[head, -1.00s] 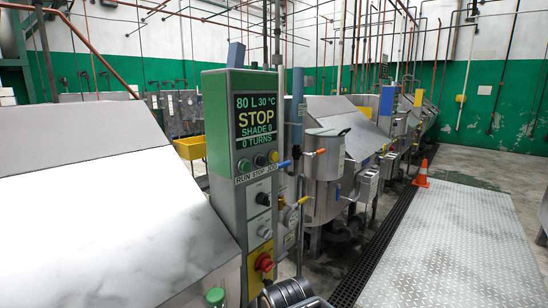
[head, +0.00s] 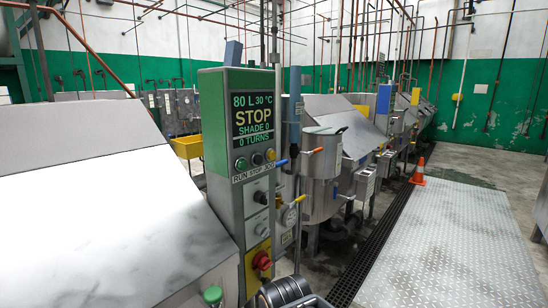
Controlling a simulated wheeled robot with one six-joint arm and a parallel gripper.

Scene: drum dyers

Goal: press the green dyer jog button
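The green dyer's control post (head: 238,170) stands near the middle of the head view, with a green top and side. Its display (head: 253,114) reads 80 L, 30 °C, STOP, SHADE 0, 0 TURNS. Below it is a row of three round buttons above the labels RUN, STOP and JOG. The jog button (head: 271,154) is the rightmost, yellowish and above the word JOG. The stop button (head: 257,159) is dark, and the run button (head: 242,163) is at the left. Nothing covers the row.
A red knob on a yellow plate (head: 261,261) sits low on the post. The dyer's broad sloped metal hood (head: 110,215) fills the left. A metal vessel (head: 322,165) stands right of the post. A floor grate (head: 385,230), an orange cone (head: 418,172) and clear tread plate lie further right.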

